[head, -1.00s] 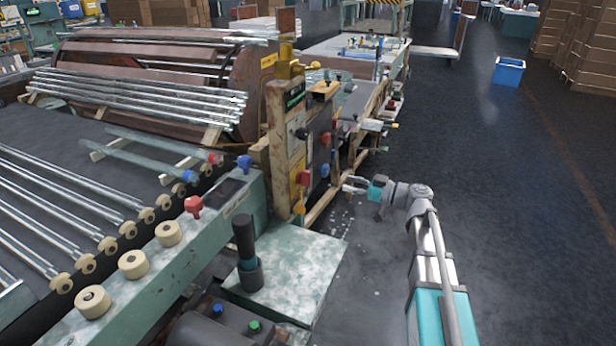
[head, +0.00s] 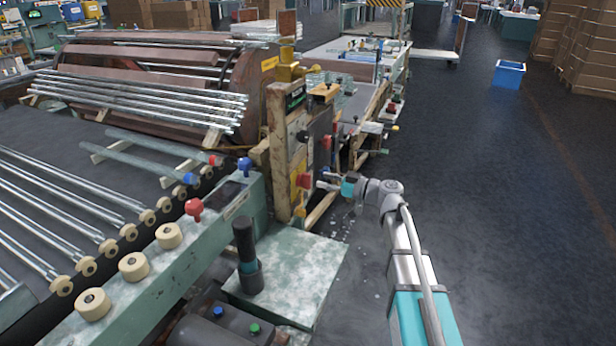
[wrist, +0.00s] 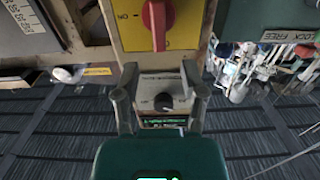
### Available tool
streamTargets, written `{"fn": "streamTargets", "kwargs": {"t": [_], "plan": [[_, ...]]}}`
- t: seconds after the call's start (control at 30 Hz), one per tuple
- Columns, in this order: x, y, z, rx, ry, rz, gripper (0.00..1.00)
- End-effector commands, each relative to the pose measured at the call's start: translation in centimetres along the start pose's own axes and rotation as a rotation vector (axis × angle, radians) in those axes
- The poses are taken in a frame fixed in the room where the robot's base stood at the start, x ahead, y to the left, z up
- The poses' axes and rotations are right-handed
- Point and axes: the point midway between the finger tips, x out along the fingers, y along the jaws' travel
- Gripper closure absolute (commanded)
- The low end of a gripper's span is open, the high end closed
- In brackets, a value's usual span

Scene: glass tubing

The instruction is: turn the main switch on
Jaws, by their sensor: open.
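The main switch, a red rotary handle on a yellow plate (head: 303,181), is on the side of the worn cream control panel (head: 279,150). In the wrist view the red handle (wrist: 158,22) runs up and down the picture, with lettering like "NO" to its left. My gripper (head: 325,181) is open and empty, just right of the switch in the head view. In the wrist view the fingertips of my gripper (wrist: 160,72) are spread, just below the red handle and apart from it. A small black knob (wrist: 163,101) shows between the fingers.
A dark cabinet with more knobs stands just behind the panel. A green steel plate (head: 290,265) with a black lever (head: 247,255) lies in front. Glass tubes lie on the machine at left. The dark floor at right is clear up to a blue bin (head: 508,74).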

Motion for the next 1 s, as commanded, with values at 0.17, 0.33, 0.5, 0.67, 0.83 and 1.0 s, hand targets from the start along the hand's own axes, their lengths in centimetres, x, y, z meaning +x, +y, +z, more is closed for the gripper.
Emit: {"fn": "streamTargets", "kwargs": {"t": [0.17,0.33,0.5,0.67,0.83,1.0], "plan": [[2.8,0.1,0.0,0.000,0.000,-0.001,0.46],[4.7,0.1,0.0,0.000,0.000,0.000,0.46],[5.7,0.0,0.0,0.000,0.000,0.000,0.46],[5.9,0.0,0.0,0.000,0.000,0.001,0.46],[5.9,0.0,0.0,0.000,0.000,0.001,0.46],[5.9,0.0,0.0,0.000,0.000,0.001,0.68]]}}
